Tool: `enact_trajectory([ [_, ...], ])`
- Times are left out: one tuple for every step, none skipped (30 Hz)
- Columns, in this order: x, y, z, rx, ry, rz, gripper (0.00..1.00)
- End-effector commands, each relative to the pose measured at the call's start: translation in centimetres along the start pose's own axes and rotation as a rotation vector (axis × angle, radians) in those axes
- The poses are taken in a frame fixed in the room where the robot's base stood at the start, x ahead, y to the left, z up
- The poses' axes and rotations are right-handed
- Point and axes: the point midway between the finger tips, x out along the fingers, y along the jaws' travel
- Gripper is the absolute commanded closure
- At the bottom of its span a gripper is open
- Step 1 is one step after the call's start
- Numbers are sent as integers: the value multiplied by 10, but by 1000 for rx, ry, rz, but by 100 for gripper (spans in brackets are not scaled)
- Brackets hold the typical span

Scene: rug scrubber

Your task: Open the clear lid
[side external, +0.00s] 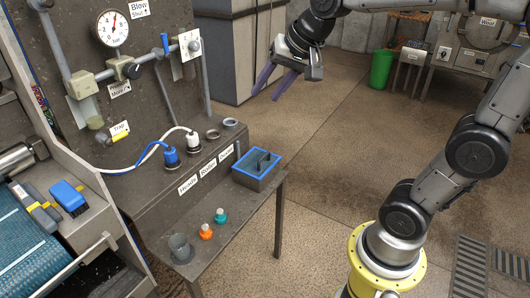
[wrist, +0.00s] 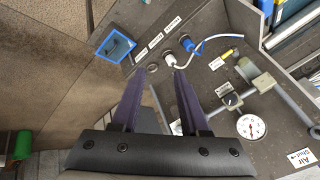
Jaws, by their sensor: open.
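A small box with a blue rim (side external: 241,178) stands at the right end of the grey bench. Inside the rim is a see-through dark lid (side external: 250,161) with a dark grey bar or handle across it. The lid looks shut, though its fit is hard to tell. In the wrist view the blue-rimmed box (wrist: 101,50) is at the upper left. My gripper (side external: 267,91) is open and empty, high above and behind the box, with its purple fingers pointing down-left. In the wrist view my gripper (wrist: 159,73) has a clear gap between its fingertips.
White and blue plugs with hoses (side external: 193,142) stand on the bench's back ledge, beside empty ring sockets. Orange (side external: 206,232) and teal (side external: 221,216) stoppers and a clear cup (side external: 180,247) stand lower down. A panel with a gauge (side external: 112,28) rises behind. Floor right of the bench is clear.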

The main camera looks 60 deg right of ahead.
Motion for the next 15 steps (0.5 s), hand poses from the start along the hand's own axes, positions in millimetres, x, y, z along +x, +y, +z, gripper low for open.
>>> enact_trajectory([
  [17, -2, -19, 68, -7, 22, 55],
  [26, -3, -29, 108, -9, 31, 55],
  [39, -3, -42, 160, -13, 44, 55],
  [49, -3, -52, 198, -16, 54, 55],
  [60, -1, -61, 235, -18, 65, 55],
  [75, 2, -74, 284, -21, 80, 55],
  [86, 5, -83, 318, -25, 92, 55],
  [98, 9, -91, 353, -28, 104, 55],
  [114, 16, -102, 397, -32, 120, 55],
  [126, 22, -110, 429, -37, 134, 55],
  [139, 28, -117, 460, -42, 148, 55],
  [156, 38, -126, 500, -48, 166, 55],
  [168, 47, -132, 527, -54, 181, 55],
  [181, 56, -137, 553, -60, 195, 55],
  [197, 68, -142, 582, -68, 215, 55],
])
